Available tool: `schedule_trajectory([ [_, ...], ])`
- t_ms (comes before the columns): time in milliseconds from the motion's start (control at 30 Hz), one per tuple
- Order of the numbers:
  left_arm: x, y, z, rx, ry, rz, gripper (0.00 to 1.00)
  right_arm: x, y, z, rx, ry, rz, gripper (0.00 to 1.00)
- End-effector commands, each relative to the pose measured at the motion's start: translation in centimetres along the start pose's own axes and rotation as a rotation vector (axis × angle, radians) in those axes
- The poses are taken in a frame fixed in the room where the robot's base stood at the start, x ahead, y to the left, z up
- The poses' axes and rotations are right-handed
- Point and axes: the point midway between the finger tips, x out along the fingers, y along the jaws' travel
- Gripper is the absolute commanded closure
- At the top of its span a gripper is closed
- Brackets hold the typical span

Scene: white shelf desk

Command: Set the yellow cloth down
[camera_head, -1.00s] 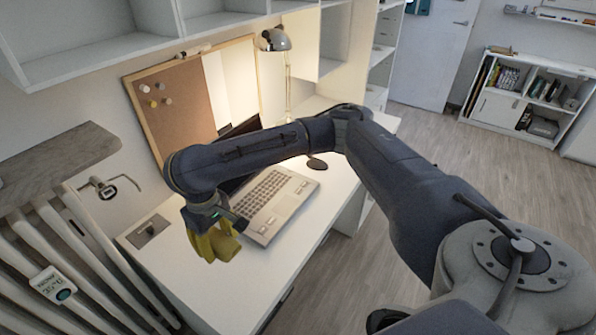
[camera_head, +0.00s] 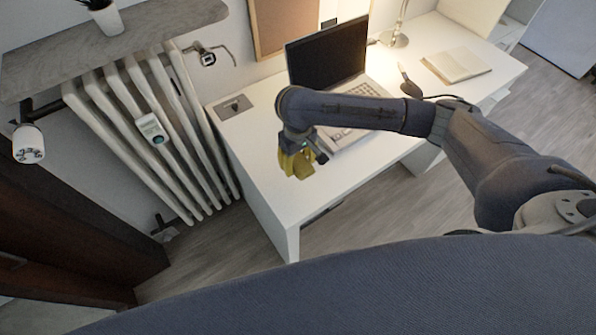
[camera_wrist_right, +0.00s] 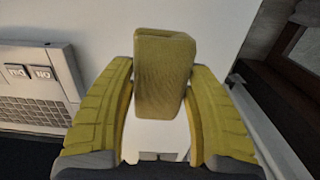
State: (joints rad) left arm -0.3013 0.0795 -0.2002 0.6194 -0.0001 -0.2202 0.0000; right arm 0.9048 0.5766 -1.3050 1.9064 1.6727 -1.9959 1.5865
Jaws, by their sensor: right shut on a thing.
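The yellow cloth (camera_wrist_right: 164,72) shows in the right wrist view as a small folded, block-like bundle between two ridged yellow fingers. My right gripper (camera_head: 297,172) is shut on it, with a finger on each side. In the head view the gripper points down over the left part of the white desk (camera_head: 262,192), in front of the laptop. Cloth and fingers blend into one yellow patch there, and I cannot tell how high above the desktop it is. My left gripper is not in view.
An open laptop (camera_head: 327,57) stands behind the gripper, partly hidden by my right arm. A radiator (camera_head: 150,125) is left of the desk. The desktop's front-left area is clear.

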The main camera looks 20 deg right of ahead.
Motion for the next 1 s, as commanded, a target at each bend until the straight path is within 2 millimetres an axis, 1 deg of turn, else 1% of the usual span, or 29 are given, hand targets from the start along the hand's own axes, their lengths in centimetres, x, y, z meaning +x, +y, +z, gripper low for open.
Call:
schedule_trajectory([
  [33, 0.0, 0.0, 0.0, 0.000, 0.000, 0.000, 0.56, 0.7, 0.0, 0.1, 0.002, -0.002, -0.001, 0.74],
  [133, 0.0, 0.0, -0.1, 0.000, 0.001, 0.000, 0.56, 1.6, 0.0, 0.0, 0.002, -0.001, 0.000, 0.74],
  [367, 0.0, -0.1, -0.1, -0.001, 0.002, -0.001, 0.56, 2.4, 0.0, 0.0, 0.001, 0.001, 0.000, 0.74],
  [467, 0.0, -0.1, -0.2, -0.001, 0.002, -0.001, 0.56, 3.0, 0.0, 0.0, 0.002, -0.001, 0.000, 0.74],
  [733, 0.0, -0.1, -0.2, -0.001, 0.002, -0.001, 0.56, 5.9, 0.0, 0.1, 0.001, -0.001, -0.001, 0.74],
  [1000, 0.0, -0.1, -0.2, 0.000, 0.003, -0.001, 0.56, 6.1, 0.0, 0.0, 0.001, 0.001, 0.000, 0.74],
])
